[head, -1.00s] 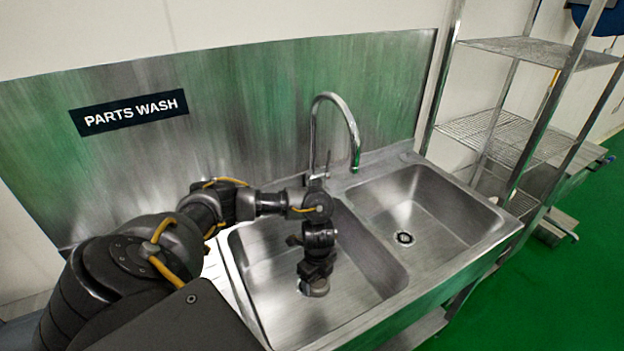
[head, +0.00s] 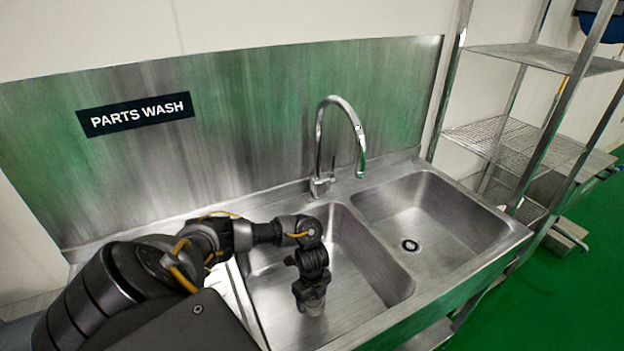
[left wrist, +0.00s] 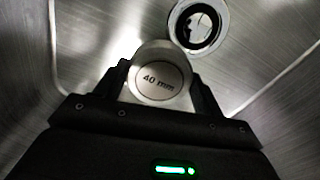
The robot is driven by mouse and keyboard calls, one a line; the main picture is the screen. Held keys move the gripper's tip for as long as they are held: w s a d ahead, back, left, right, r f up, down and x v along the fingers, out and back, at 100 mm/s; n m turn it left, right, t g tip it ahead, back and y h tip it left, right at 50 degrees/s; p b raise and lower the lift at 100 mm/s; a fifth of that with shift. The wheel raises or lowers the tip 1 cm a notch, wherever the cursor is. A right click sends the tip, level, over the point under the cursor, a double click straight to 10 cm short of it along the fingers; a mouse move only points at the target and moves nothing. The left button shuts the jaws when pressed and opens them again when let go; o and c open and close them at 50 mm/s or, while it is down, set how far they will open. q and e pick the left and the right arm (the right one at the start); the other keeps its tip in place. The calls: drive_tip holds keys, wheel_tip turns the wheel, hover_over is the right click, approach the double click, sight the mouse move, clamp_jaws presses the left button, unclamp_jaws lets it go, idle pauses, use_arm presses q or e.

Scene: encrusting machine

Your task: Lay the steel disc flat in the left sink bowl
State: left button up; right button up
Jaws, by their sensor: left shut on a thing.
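The steel disc (left wrist: 161,82), its round face marked "40 mm", sits between the two fingers of my left gripper (left wrist: 163,86) in the left wrist view. The left gripper is shut on it. I cannot tell whether the disc touches the bowl's floor. The left bowl's drain (left wrist: 198,26) lies beyond the disc in the wrist view. My right gripper is not in view.
The right sink bowl (head: 435,215) is empty, with its own drain (head: 410,245). A tall curved tap (head: 320,140) stands behind the bowls. The left bowl's walls are around my gripper. A wire shelf rack (head: 510,140) stands at the right.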

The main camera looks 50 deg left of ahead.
sight(312, 299)
use_arm(q)
drive_tip(key=shift+f, duration=1.75)
drive_tip(key=shift+f, duration=0.15)
drive_tip(key=o, duration=1.4)
drive_tip(key=shift+c, duration=0.2)
